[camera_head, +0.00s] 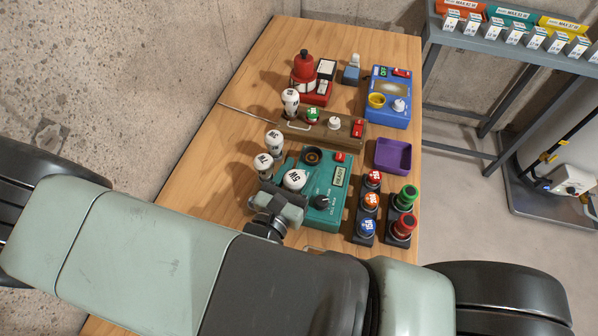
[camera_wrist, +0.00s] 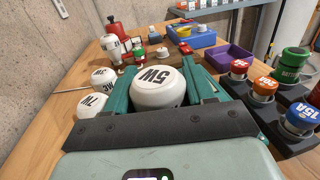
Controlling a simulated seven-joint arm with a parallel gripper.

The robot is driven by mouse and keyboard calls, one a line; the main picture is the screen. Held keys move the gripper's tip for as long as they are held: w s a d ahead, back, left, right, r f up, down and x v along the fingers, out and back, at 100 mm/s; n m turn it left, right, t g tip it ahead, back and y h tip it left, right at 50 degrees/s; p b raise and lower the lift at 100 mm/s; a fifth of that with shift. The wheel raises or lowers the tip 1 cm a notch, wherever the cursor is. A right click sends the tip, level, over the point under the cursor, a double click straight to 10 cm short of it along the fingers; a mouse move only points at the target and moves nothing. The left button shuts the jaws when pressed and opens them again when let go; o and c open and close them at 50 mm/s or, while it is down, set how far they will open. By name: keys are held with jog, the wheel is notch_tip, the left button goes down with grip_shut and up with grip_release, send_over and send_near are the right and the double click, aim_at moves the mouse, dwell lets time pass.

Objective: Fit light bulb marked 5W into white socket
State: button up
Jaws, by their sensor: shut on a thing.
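The light bulb marked 5W (camera_head: 295,179) has a white round top with black lettering. It is held in my gripper (camera_head: 290,188), which is shut on it, close to the teal device (camera_head: 322,211). In the wrist view the bulb (camera_wrist: 157,86) fills the middle, between the fingers of my gripper (camera_wrist: 157,92). Its base is hidden below. A dark round socket (camera_head: 313,156) shows on the teal device, and a yellow ring (camera_head: 377,100) on the blue device (camera_head: 385,116).
Other white bulbs (camera_head: 274,140) stand to the left of the teal device. A brown panel (camera_head: 349,136) and a red device (camera_head: 314,98) lie farther back. Bare wood (camera_head: 195,180) shows at left.

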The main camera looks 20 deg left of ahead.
jog(key=shift+f, duration=0.5)
jog(key=o, duration=0.8)
jog(key=shift+c, duration=0.2)
jog(key=s+a, duration=0.2)
jog(key=s, duration=0.8)
jog(key=shift+s, duration=0.4)
